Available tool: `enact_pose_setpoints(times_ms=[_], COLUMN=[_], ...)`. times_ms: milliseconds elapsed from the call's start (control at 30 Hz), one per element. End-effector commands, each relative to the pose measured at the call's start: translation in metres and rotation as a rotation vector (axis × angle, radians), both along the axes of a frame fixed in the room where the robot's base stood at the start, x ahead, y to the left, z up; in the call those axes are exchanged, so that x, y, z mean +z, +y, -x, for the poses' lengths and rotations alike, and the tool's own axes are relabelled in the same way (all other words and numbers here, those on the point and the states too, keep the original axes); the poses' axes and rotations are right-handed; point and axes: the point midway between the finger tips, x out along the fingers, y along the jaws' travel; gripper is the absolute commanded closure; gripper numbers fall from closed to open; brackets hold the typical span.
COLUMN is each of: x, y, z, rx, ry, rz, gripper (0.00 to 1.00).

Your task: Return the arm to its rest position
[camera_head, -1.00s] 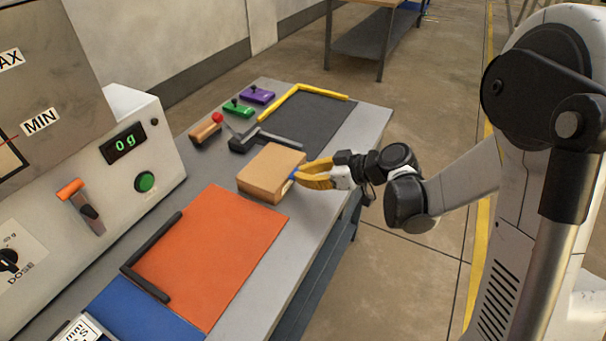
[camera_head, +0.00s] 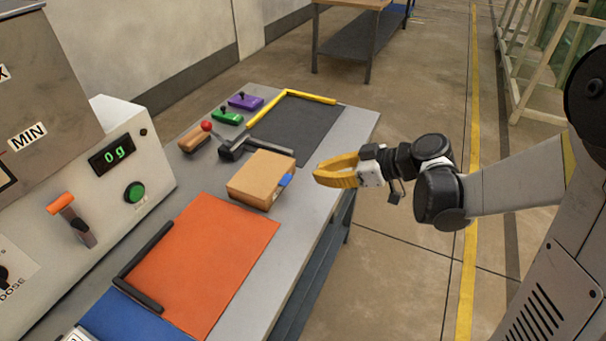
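My gripper (camera_head: 322,172) has yellow fingers and is in the air to the right of the cardboard box, near the table's right edge. It is apart from the box, and no object shows in it. The fingers are seen from the side, so their gap is unclear. My arm reaches in from the right with its wrist beyond the table edge. The brown cardboard box (camera_head: 260,176), with a blue patch on its right side, sits on the grey table between the orange mat and the black mat.
The grey table (camera_head: 335,140) holds an orange mat (camera_head: 205,262), a black mat (camera_head: 298,124) with a yellow edge, and green (camera_head: 228,117) and purple (camera_head: 245,101) switch boxes. A machine reading 0 g (camera_head: 112,154) stands at left. The floor right of the table is clear.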

Motion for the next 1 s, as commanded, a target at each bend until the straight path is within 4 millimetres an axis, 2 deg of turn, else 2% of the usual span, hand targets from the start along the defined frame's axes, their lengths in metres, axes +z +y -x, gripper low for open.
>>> enact_pose_setpoints(times_ms=[100, 200, 433, 533, 667, 767, 1000], x=[0.009, 0.014, 0.017, 0.019, 0.022, 0.024, 0.030], y=[-0.015, -0.022, -0.024, -0.021, -0.024, -0.033, -0.069], z=[0.008, 0.012, 0.017, 0.029, 0.060, 0.089, 0.151], rx=[-0.003, -0.001, -0.013, -0.068, -0.225, -0.389, -0.787], ry=[-0.001, 0.000, 0.020, 0.096, 0.251, 0.353, 0.433], rz=[0.000, 0.000, 0.008, 0.038, 0.111, 0.172, 0.246], gripper=[1.00, 1.00, 1.00, 1.00, 1.00, 1.00, 1.00])
